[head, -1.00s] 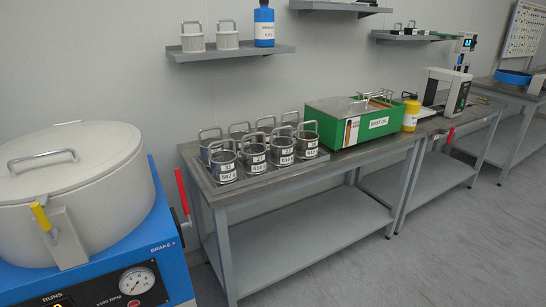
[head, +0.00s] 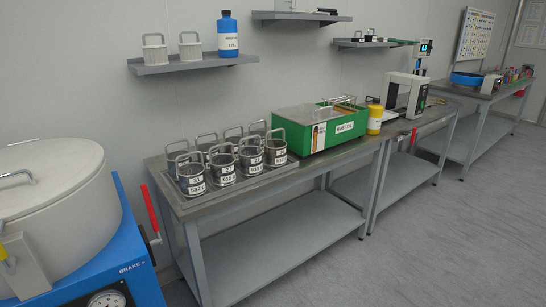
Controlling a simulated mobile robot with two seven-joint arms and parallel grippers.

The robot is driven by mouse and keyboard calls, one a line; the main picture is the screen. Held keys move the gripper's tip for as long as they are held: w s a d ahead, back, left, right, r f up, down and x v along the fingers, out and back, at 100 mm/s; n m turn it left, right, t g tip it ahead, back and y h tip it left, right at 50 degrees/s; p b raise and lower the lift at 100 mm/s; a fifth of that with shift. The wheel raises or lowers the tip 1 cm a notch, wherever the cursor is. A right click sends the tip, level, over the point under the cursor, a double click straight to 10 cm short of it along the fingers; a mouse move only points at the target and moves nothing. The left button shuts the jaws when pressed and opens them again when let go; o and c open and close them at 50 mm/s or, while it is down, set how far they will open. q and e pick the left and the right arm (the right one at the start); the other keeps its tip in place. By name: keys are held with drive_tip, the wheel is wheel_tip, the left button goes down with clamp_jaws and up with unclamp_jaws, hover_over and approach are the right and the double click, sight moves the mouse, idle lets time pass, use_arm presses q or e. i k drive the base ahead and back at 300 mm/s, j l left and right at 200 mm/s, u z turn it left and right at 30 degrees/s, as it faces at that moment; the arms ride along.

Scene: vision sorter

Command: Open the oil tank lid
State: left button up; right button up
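The oil tank is a green box labelled as rust oil (head: 338,134), standing on the grey workbench right of the metal baskets. A grey lid (head: 302,116) covers the left part of its top. Metal bars or handles (head: 340,101) show at the tank's back right; their exact form is too small to tell. Neither of my grippers is in the head view.
A tray of several labelled metal baskets (head: 222,170) stands left of the tank, and a yellow bottle (head: 375,119) right of it. A blue machine with a round white drum (head: 70,205) fills the left front. Wall shelves (head: 190,64) hang above. Floor at right (head: 440,240) is clear.

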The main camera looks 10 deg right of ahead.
sight(306, 115)
drive_tip(key=i+l+u, duration=0.2)
drive_tip(key=u, duration=0.2)
drive_tip(key=i+l+u, duration=0.15)
drive_tip(key=l+u, duration=0.15)
drive_tip(key=u, duration=0.15)
drive_tip(key=i+l, duration=0.15)
drive_tip(key=l, duration=0.2)
drive_tip(key=i+l+u, duration=0.15)
drive_tip(key=l, duration=0.2)
drive_tip(key=i+l, duration=0.1)
drive_tip(key=l, duration=0.25)
drive_tip(key=i+l+u, duration=0.15)
drive_tip(key=l, duration=0.6)
drive_tip(key=i+u, duration=0.05)
